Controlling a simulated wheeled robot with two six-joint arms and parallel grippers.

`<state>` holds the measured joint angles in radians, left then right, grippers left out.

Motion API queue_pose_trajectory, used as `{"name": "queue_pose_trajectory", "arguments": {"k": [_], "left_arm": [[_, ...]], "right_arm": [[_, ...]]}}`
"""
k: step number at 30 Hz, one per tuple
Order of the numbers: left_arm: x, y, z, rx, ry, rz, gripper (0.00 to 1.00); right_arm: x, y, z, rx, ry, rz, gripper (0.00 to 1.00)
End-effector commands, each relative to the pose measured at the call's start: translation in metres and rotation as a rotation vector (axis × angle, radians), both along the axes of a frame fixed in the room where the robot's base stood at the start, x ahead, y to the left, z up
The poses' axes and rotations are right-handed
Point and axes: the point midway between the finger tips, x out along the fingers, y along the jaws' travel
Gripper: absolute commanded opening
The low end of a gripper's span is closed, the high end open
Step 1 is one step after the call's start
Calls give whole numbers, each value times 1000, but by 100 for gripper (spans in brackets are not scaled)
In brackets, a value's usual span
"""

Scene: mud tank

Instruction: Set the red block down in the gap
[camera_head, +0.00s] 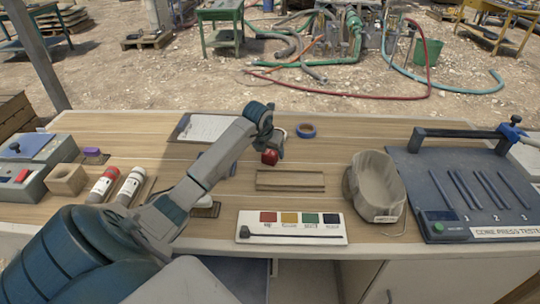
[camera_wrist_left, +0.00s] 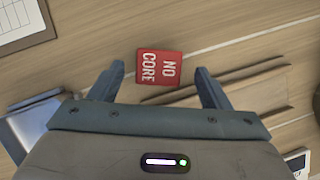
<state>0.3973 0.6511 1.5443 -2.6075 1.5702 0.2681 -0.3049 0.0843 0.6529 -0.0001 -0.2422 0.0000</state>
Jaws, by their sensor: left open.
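The red block (camera_head: 270,157) is on the wooden worktop, behind the wooden rail holder. My left gripper (camera_head: 275,147) is at the block. In the left wrist view its two fingers (camera_wrist_left: 160,76) are open, one on each side of the block, with space between each finger and the block. The wooden rail holder (camera_head: 290,181) has a long channel between two rails; it also shows in the left wrist view (camera_wrist_left: 265,90). I cannot tell which gap the task names. My right gripper is not in view.
A colour-patch card (camera_head: 291,228) lies in front of the holder. A blue tape roll (camera_head: 306,130) and a clipboard (camera_head: 203,128) lie behind. Two marker-like tubes (camera_head: 117,184) are at left.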

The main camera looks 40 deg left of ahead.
Motion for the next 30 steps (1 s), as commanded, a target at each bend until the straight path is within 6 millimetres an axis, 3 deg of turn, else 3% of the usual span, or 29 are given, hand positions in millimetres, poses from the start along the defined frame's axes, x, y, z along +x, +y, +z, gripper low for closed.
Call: {"name": "queue_pose_trajectory", "arguments": {"k": [1,6,14,21,24,30], "left_arm": [[3,2,-4,-4,3,2,71],[10,4,-23,-3,0,1,71],[11,5,-26,-1,-1,0,71],[11,5,-26,-1,-1,0,26],[11,5,-26,-1,-1,0,19],[11,5,-25,-1,-1,0,19]], "right_arm": [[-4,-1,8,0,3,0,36],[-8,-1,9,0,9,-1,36],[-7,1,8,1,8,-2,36],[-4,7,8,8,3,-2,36],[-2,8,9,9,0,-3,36],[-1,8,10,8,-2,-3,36]]}}
